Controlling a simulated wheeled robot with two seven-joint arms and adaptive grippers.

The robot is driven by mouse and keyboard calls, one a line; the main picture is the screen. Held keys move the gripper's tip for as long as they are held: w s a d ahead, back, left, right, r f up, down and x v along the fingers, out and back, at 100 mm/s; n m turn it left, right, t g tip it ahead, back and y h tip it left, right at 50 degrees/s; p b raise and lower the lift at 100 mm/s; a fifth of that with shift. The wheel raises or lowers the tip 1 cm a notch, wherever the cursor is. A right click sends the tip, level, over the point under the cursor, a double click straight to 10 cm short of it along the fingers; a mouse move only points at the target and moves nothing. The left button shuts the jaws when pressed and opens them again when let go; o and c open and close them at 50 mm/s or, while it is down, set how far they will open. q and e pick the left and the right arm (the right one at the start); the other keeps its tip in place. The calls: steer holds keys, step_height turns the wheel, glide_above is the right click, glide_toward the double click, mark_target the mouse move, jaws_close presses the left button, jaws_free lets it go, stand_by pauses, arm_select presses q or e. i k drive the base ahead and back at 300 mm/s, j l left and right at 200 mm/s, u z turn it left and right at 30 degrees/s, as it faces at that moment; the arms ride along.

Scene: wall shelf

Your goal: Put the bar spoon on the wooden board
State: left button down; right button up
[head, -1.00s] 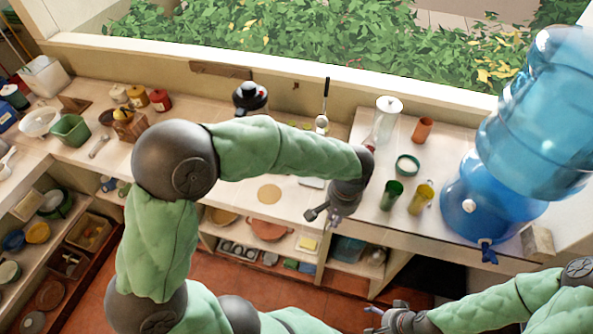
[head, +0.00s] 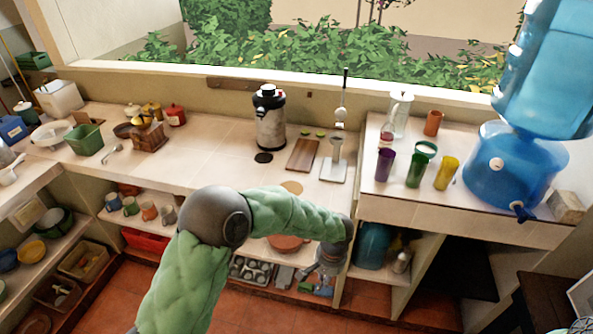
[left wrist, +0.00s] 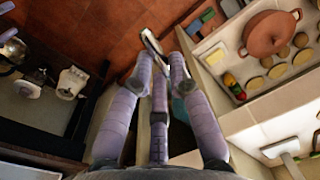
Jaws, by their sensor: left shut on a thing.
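The wooden board (head: 302,155) lies flat on the counter below the window, with green limes at its far end. My left gripper (head: 326,272) hangs in front of the counter, lower than its top and apart from the board. In the left wrist view the fingers (left wrist: 157,58) are closed on a slim, shiny metal piece (left wrist: 151,41), which looks like the bar spoon. Only a short part of it shows, and I cannot make it out in the head view. My right gripper is not in view.
A dispenser (head: 269,120) stands behind left. Purple (head: 385,164), green (head: 415,170) and yellow (head: 446,173) cups stand on the right counter. Shelves with pots lie below.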

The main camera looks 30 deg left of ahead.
mark_target(299, 165)
steer(key=k+j, duration=0.1)
steer(key=j, duration=1.15)
steer(key=k+u, duration=0.05)
steer(key=k, duration=0.05)
